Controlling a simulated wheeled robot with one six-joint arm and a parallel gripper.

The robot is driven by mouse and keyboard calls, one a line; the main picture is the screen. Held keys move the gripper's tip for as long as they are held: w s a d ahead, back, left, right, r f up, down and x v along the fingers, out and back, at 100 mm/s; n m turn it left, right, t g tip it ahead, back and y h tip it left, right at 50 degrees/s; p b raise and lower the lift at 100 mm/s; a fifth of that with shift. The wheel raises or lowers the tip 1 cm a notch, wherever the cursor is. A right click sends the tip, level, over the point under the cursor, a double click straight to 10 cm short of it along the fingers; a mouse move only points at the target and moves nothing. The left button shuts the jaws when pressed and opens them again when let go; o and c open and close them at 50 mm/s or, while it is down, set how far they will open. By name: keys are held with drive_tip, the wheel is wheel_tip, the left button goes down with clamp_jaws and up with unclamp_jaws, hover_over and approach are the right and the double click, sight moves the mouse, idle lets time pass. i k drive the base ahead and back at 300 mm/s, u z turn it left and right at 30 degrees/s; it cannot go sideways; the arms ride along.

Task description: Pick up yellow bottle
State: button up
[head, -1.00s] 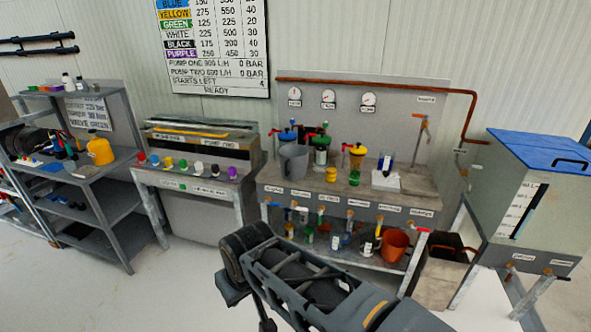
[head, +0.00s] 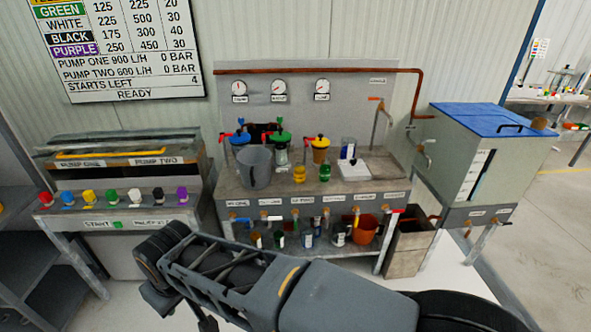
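A small yellow container (head: 299,174) stands on the pump bench, in front of a clear beaker (head: 254,166) and to its right. A yellow-lidded jar (head: 320,149) stands just behind it to the right. I cannot tell whether either is the yellow bottle. The larger yellow bottle-like container seen earlier on the left shelf unit is out of view now. My arm crosses the lower middle of the head view, well in front of the bench. My gripper's fingers do not show.
A control console (head: 125,192) with several coloured knobs stands left of the bench. A lower shelf holds several small bottles and an orange bucket (head: 364,228). A blue-lidded tank (head: 480,150) stands right. Open floor lies at far right.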

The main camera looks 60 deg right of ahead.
sight(299, 169)
drive_tip(key=z, duration=0.45)
drive_tip(key=i, duration=0.65)
drive_tip(key=z, duration=1.15)
drive_tip(key=i, duration=0.4)
drive_tip(key=z, duration=0.45)
